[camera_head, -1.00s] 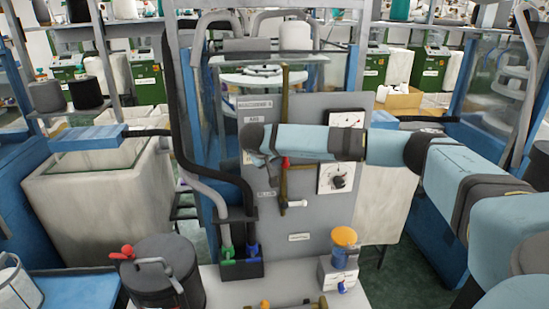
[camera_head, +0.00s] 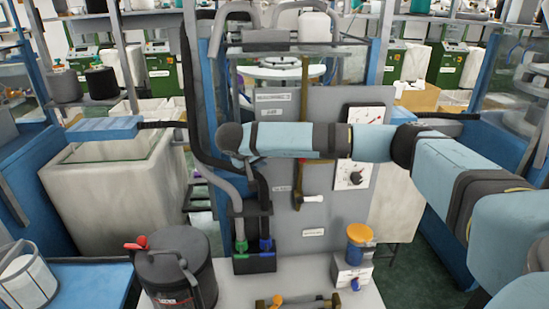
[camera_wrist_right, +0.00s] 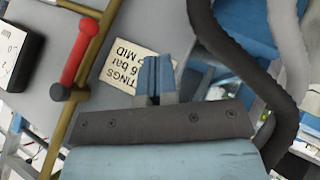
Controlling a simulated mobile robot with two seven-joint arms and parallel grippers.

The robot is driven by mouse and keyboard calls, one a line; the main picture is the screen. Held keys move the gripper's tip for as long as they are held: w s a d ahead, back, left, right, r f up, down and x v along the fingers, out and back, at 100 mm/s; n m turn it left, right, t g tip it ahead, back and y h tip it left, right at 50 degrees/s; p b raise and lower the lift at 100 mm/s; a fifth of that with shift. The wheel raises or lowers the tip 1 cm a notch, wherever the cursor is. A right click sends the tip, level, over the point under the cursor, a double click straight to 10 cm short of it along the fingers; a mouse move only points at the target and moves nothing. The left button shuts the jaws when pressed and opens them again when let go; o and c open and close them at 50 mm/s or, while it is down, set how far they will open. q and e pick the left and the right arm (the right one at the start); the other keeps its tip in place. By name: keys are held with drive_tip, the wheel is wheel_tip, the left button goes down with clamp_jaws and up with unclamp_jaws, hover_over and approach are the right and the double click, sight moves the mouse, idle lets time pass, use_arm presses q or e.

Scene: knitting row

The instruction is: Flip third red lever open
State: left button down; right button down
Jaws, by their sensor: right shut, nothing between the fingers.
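A red lever (camera_wrist_right: 76,50) shows in the right wrist view, at the upper left, on a brass pipe (camera_wrist_right: 92,60) in front of a grey panel (camera_head: 283,205). In the head view that pipe (camera_head: 298,180) runs down the panel, and my forearm hides most of the red lever. I cannot tell which lever in order it is. A white-ended handle (camera_head: 313,198) sits lower on the pipe. My right gripper (camera_wrist_right: 155,68) is shut and empty, right of the red lever and apart from it, before a printed label (camera_wrist_right: 132,66). Its fingers are hidden in the head view.
A black hose (camera_wrist_right: 238,70) curves close to the right of my gripper. Dials (camera_head: 352,174) sit on the panel's right side. A dark canister (camera_head: 178,265) and an orange-capped jar (camera_head: 359,240) stand below. A pale tank (camera_head: 115,190) is at left.

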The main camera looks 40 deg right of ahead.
drive_tip(key=a, duration=0.2)
drive_tip(key=shift+w+a+f, duration=0.1)
drive_tip(key=shift+a, duration=0.3)
